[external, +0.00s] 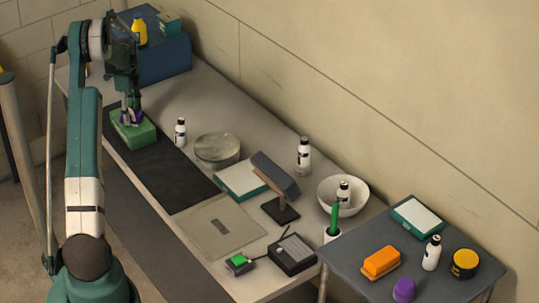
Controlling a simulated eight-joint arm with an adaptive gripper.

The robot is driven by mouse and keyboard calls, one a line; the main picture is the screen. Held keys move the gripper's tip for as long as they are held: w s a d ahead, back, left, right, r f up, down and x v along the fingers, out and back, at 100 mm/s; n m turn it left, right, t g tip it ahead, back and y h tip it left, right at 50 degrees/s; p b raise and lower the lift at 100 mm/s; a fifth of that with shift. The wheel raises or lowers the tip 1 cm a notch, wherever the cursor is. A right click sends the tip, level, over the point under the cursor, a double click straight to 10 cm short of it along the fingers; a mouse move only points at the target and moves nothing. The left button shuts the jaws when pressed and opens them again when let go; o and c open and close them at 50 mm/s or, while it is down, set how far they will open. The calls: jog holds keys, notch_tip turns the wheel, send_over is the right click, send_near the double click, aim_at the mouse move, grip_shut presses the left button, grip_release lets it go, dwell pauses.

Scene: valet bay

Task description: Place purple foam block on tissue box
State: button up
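My gripper (131,113) is at the far left end of the long table, pointing down. Its fingers are closed around a small purple piece, the purple foam block (136,115), which is partly hidden by them. Directly below is a green box (134,136), which looks like the tissue box, on the black mat. The block is at the top of this box; I cannot tell whether it touches it.
A blue bin (165,62) with a yellow bottle (140,30) stands behind the gripper. A white bottle (180,132) and round grey disc (217,149) are to the right. A side table holds an orange block (381,262) and a purple object (403,290). The mat's (165,180) near part is clear.

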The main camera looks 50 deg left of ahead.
aim_at(131, 112)
jog(key=shift+r, duration=0.2)
notch_tip(131, 112, up, 12)
jog(key=shift+b, duration=0.4)
dwell(0.5)
dwell(0.5)
jog(key=shift+w+d, duration=0.1)
